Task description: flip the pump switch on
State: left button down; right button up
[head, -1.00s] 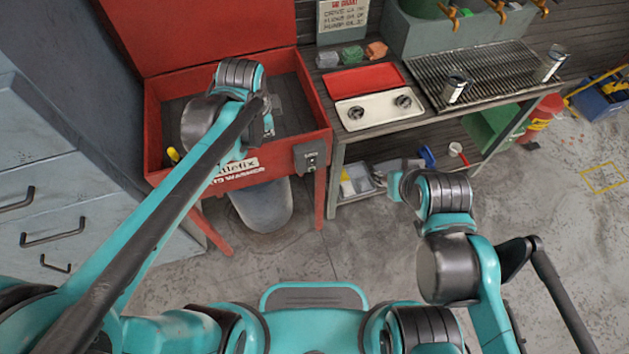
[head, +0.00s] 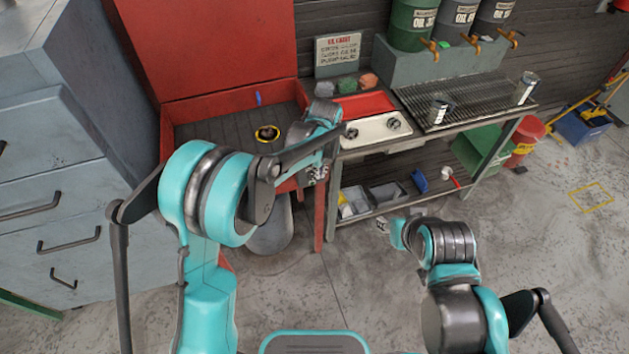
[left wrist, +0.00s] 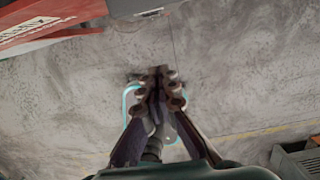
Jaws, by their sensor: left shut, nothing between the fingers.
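The red parts washer (head: 232,103) stands with its lid up at the left of the head view. Its grey switch box, on the front near the right corner, is mostly hidden there by my left arm. In the left wrist view a grey box (left wrist: 140,6) shows at the top edge, beside the washer's red front (left wrist: 50,18); the switch lever cannot be made out. My left gripper (head: 315,174) is in front of the washer's right corner, and its fingers (left wrist: 158,80) are shut and empty. My right gripper (head: 384,227) is small and low, away from the washer; its fingers are unclear.
A workbench (head: 400,150) with a white tray (head: 365,135) and a grille (head: 465,100) stands right of the washer. A grey drawer cabinet (head: 50,190) is at the left. The floor (head: 300,290) in front is open.

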aim_at(314, 177)
pick_arm(q)
jog(key=w+f+b, duration=0.1)
jog(key=f, duration=0.2)
jog(key=w+a+f+b, duration=0.1)
jog(key=w+f+b, duration=0.1)
jog(key=f, duration=0.2)
jog(key=w+f+b, duration=0.1)
jog(key=w+f, duration=0.1)
jog(key=f, duration=0.1)
jog(key=shift+a+f, duration=0.15)
jog(key=shift+a, duration=0.2)
jog(key=shift+w+f+t+b, duration=0.2)
jog(key=shift+t+b, duration=0.1)
jog(key=shift+b, duration=0.1)
jog(key=shift+r, duration=0.2)
